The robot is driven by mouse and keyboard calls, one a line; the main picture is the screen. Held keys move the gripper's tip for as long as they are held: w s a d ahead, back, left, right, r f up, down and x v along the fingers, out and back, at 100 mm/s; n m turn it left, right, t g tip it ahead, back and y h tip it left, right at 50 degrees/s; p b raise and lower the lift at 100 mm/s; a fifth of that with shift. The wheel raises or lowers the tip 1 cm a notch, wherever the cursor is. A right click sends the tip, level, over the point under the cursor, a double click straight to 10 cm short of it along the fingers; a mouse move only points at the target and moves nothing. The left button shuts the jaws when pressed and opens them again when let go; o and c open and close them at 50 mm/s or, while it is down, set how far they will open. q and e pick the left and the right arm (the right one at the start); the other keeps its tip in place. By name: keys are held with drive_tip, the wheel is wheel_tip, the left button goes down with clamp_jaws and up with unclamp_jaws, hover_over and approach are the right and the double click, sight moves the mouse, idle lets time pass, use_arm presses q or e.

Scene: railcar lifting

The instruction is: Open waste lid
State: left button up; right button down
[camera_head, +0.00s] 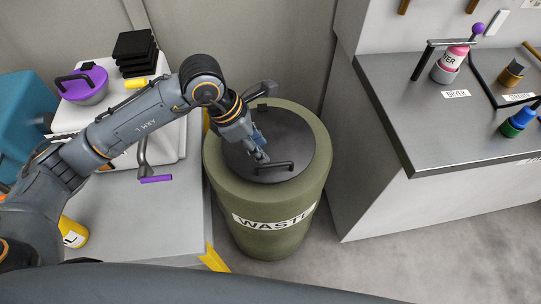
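The waste bin (225,181) is an olive-green drum with a "WASTE" label on its front, standing on the floor in the middle. Its round dark lid (306,146) lies flat and closed in the top. A black bar handle (276,166) stands on the front part of the lid. My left gripper (262,157) points down over the lid, with its fingertips just left of and behind the handle's left end. I cannot tell whether they touch the handle or how far apart the fingers are. My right gripper is not in view.
A grey-topped counter (420,120) on the right holds bottles and a labelled "DRYER" spot. A light bench (150,220) on the left holds a purple-lidded pot (83,88), stacked black trays (135,48) and a purple-handled tool (155,179). A wall stands close behind the bin.

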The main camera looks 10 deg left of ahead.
sight(274, 164)
use_arm(q)
drive_tip(key=x, duration=0.7)
drive_tip(key=shift+p, duration=0.35)
clamp_jaws()
drive_tip(key=shift+r, duration=0.1)
